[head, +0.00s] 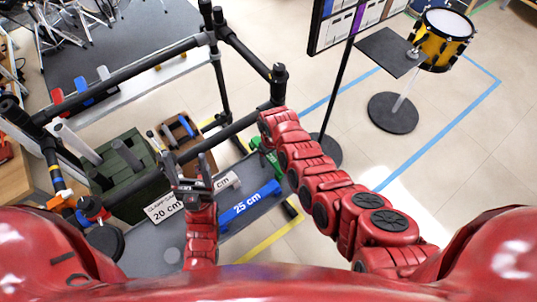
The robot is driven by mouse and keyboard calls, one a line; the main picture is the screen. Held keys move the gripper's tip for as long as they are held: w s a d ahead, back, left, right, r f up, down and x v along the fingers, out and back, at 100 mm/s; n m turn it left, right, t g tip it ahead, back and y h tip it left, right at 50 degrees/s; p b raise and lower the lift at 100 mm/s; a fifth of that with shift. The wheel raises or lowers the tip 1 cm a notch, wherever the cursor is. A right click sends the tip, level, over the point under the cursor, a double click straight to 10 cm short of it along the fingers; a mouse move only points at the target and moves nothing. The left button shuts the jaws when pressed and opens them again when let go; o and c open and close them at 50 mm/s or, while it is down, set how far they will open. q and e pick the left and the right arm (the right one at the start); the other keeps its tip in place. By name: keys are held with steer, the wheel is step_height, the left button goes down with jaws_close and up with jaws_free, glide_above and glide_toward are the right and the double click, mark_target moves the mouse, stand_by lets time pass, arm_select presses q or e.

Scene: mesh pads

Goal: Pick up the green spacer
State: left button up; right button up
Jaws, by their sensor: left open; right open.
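A green piece (256,144), which looks like the green spacer, shows beside the far end of my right arm, which covers part of it. Its full length and any label are hidden. My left gripper (187,166) is open and empty, fingers pointing away from me, to the left of the green piece and apart from it. My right arm reaches in from the right and bends down near the green piece. Its gripper is hidden behind the arm's own links, so I cannot tell whether it touches the piece.
A blue spacer marked 25 cm (249,205) lies on the grey surface (150,255). A white label reading 20 cm (163,207) is left of it. A dark green crate (128,190) with grey tubes and a black pipe frame (135,68) stand close by. A yellow drum (441,40) is far right.

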steer(key=c, duration=1.2)
steer(key=shift+r, duration=0.15)
